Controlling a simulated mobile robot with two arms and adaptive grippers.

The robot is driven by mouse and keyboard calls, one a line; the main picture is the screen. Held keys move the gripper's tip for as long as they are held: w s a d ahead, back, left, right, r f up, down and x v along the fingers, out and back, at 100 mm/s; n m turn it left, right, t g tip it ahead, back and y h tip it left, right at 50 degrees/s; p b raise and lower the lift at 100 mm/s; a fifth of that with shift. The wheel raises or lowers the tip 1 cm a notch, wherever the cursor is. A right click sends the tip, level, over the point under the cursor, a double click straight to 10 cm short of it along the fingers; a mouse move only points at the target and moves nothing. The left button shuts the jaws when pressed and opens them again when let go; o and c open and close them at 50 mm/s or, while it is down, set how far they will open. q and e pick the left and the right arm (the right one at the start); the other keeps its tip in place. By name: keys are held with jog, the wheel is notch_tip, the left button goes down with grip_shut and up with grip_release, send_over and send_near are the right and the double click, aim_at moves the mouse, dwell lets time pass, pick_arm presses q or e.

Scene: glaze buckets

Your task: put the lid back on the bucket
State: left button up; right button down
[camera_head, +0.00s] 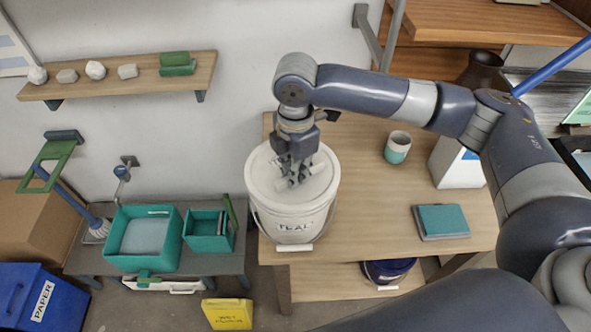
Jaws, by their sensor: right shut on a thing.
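A white bucket (293,222) with a dark "TEAL" label stands upright on the left part of the wooden table. Its white lid (262,178) lies over the bucket's top, and I cannot tell whether it is fully seated. My right gripper (292,182) points down at the lid's middle and is shut on a pale handle on the lid. The gripper hides part of the lid's middle. My left gripper is not in view.
On the wooden table (362,222), a cup (398,147), a white box (455,165) and a teal book-like block (441,221) stand right of the bucket. A blue bucket (387,271) sits on the lower shelf. Teal basins (125,251) stand on a low bench to the left.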

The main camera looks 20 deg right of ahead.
jog(key=shift+f+p, duration=0.15)
jog(key=shift+p, duration=0.35)
dwell(0.5)
jog(key=c, duration=1.6)
grip_release()
jog(key=o, duration=0.5)
jog(key=shift+r+p, duration=0.6)
jog(key=shift+r, duration=2.9)
